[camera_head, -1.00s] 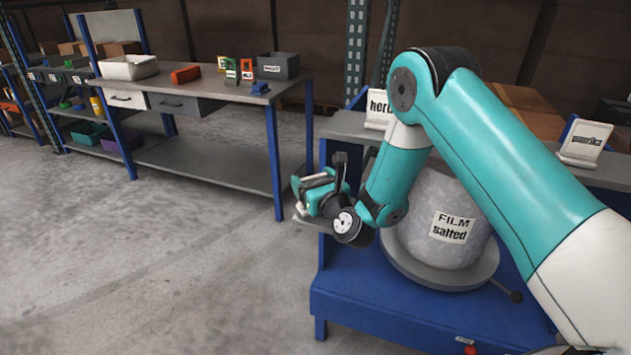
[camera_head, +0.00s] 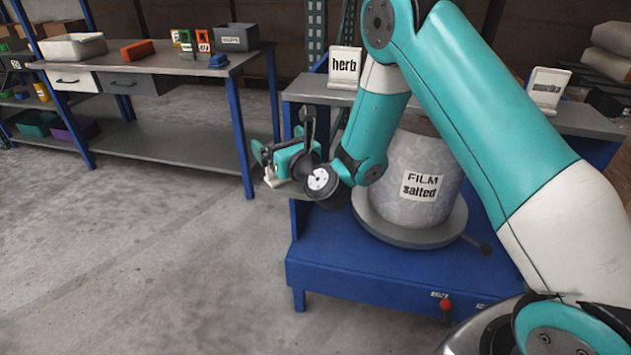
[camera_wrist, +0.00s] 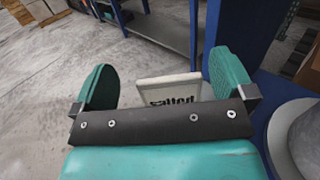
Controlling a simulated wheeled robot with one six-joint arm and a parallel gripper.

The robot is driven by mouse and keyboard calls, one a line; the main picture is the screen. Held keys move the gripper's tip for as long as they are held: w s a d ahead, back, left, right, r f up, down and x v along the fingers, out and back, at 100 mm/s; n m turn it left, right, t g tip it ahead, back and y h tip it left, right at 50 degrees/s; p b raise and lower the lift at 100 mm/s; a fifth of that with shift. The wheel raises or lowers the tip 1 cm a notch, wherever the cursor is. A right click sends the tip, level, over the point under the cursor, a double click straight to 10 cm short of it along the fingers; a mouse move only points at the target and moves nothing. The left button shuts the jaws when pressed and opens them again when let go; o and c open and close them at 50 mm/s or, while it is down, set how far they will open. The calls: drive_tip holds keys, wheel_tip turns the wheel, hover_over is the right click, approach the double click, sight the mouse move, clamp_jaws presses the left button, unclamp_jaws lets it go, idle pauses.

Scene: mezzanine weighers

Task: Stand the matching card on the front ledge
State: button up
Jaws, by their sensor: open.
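The white card marked "salted" (camera_wrist: 168,89) stands leaning between my gripper's two teal finger pads in the wrist view. My gripper (camera_wrist: 165,74) is open around it, with gaps on both sides; the card's lower part is hidden by the gripper body. In the head view my gripper (camera_head: 274,160) is at the left side of the blue machine, over a small grey side ledge (camera_head: 270,192). A roll labelled "FILM salted" (camera_head: 408,215) stands on the machine's round plate. A "herb" card (camera_head: 345,66) and a partly blurred "paprika" card (camera_head: 547,88) stand on the grey shelf behind.
The blue machine deck (camera_head: 380,270) has a red knob (camera_head: 446,305) at its front and a lever on the round plate. A workbench (camera_head: 180,65) with bins and small frames stands at the back left. The concrete floor between is clear.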

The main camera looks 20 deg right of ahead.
drive_tip(key=shift+m+h, duration=0.3)
drive_tip(key=shift+h, duration=0.2)
drive_tip(key=s+d+f+b, duration=0.1)
drive_tip(key=d+f+b, duration=0.1)
drive_tip(key=b, duration=0.1)
drive_tip(key=s+d+f+b, duration=0.1)
drive_tip(key=d+b, duration=0.1)
drive_tip(key=shift+s+d+f+b, duration=0.1)
drive_tip(key=shift+s+f+b, duration=0.1)
drive_tip(key=shift+f+b, duration=0.2)
drive_tip(key=s+b, duration=0.7)
drive_tip(key=s+a+r+n+g+y, duration=0.3)
drive_tip(key=s+a+n+g+y, duration=0.9)
drive_tip(key=n, duration=1.4)
drive_tip(key=s+d+f+n+g+h, duration=0.2)
drive_tip(key=s+d+n+g+h, duration=0.1)
drive_tip(key=s+n+h, duration=0.3)
drive_tip(key=s+d+f+n+g+h, duration=0.1)
drive_tip(key=s+d+n+g+h, duration=0.25)
drive_tip(key=s+n, duration=0.55)
wheel_tip(320, 180, up, 30)
drive_tip(key=h+p, duration=0.1)
drive_tip(key=p, duration=2.9)
drive_tip(key=shift+p, duration=0.35)
drive_tip(key=shift+t, duration=0.25)
